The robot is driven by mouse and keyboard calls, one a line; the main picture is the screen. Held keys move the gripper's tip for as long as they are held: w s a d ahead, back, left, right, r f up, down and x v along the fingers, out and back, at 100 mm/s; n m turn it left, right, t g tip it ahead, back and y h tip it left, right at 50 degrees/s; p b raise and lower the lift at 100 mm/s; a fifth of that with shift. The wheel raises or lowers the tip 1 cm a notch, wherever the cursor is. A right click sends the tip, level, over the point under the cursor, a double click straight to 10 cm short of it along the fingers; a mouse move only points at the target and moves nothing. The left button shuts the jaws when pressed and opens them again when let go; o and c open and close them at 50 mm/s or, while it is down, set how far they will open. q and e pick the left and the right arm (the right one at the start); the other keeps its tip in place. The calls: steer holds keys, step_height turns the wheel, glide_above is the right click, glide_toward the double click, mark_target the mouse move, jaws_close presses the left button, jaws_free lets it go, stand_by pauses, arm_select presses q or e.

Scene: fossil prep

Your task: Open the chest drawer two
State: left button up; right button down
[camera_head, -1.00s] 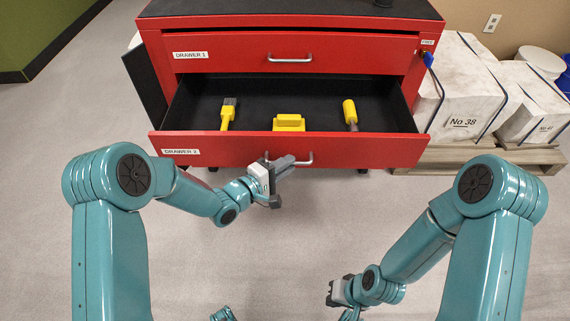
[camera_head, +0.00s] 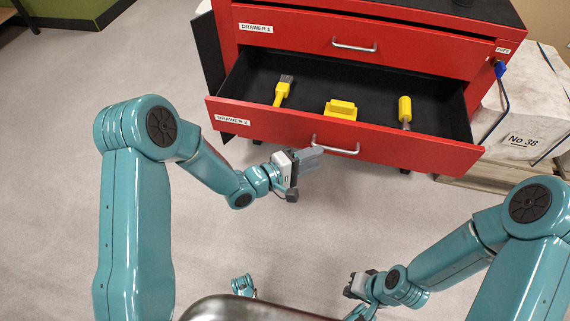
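The red chest (camera_head: 300,25) has drawer two (camera_head: 420,154) pulled well out, its dark inside showing. Its front carries a "DRAWER 2" label and a metal handle (camera_head: 340,151). My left gripper (camera_head: 309,157) is in front of the drawer, its grey fingers overlapping the handle's left end in the picture. I cannot tell whether they touch it or how far apart they are. My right gripper (camera_head: 360,285) is low in the picture, away from the chest; its fingers are too small to read.
In the drawer lie a yellow-handled brush (camera_head: 282,92), a yellow block (camera_head: 341,109) and a yellow-handled tool (camera_head: 405,109). Drawer one (camera_head: 400,50) above is shut. A white block (camera_head: 525,110) marked "No 38" stands on a pallet (camera_head: 485,175) at the right. The floor in front is clear.

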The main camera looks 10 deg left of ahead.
arm_select(q)
steer(key=p+v, duration=0.1)
steer(key=v, duration=0.9)
steer(key=shift+p, duration=0.4)
